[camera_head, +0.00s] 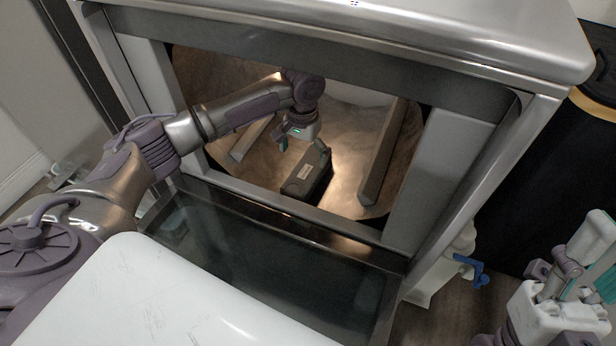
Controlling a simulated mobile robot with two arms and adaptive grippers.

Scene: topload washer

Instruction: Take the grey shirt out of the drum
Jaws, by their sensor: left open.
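The metallic drum (345,180) shows through the appliance's wide opening, with raised bars on its wall. My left gripper (303,148) is inside the opening, with its teal-tipped fingers apart and pointing down. Just below it is a dark grey, block-like thing (308,180) with a small pale label. Nothing in the drum clearly reads as a shirt, and I cannot tell whether the dark thing is one. I cannot tell whether the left fingers touch it. My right gripper (585,258) is outside at the lower right, partly cut off by the picture edge.
The glass door (260,260) is folded down in front of the opening. A white bottle with a blue trigger (472,268) stands right of the door. A black bin (570,170) stands farther right.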

